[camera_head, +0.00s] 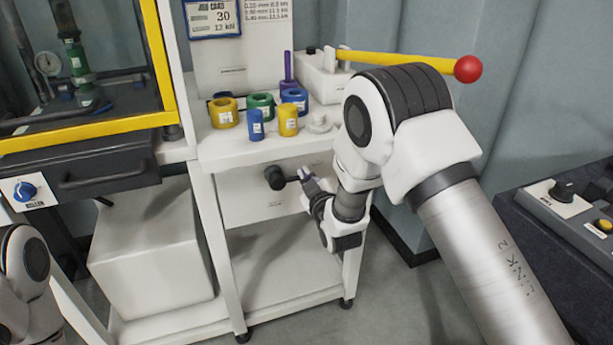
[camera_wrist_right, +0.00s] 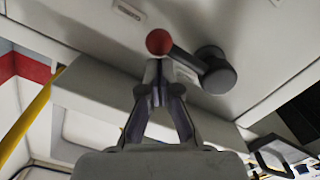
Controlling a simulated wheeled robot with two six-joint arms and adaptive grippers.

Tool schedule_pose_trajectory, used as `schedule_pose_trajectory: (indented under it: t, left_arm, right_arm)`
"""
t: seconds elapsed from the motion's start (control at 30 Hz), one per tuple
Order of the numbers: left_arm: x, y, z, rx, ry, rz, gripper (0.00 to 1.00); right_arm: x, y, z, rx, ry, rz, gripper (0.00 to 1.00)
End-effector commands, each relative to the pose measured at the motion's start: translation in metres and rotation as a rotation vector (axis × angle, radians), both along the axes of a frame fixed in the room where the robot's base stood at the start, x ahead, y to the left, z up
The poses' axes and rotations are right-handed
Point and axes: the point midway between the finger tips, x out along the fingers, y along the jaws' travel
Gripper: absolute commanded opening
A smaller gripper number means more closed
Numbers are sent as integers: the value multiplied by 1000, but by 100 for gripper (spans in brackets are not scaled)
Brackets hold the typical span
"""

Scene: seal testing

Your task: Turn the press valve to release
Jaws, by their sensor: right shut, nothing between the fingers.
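The valve has a dark round hub (camera_head: 275,177) on a white panel below the shelf. In the right wrist view the hub (camera_wrist_right: 216,76) carries a short dark lever (camera_wrist_right: 188,58) ending in a red ball (camera_wrist_right: 158,41). My right gripper (camera_head: 306,174) is beside the hub, at the lever's end. In the right wrist view its fingertips (camera_wrist_right: 159,66) are together, just below the red ball in the picture, with nothing between them. I cannot tell whether they touch the ball. In the head view the ball is hidden by the gripper. My left gripper is out of view.
The shelf (camera_head: 232,150) above holds several coloured rings and cylinders, and a white device with a yellow lever (camera_head: 400,59) ending in a large red ball. A blue knob (camera_head: 25,191) sits under the yellow-framed press (camera_head: 85,130). A dark console (camera_head: 575,225) stands right.

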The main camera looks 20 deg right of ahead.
Motion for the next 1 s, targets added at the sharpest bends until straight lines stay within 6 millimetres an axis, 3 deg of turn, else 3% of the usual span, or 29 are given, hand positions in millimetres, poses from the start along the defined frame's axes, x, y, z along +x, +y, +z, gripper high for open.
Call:
schedule_pose_trajectory:
  t: [0.67,1.0]
  left_arm:
    - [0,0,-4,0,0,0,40]
    - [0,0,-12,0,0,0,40]
  right_arm:
    - [0,-3,-10,134,6,0,0]
    - [0,-4,-29,395,15,0,0]
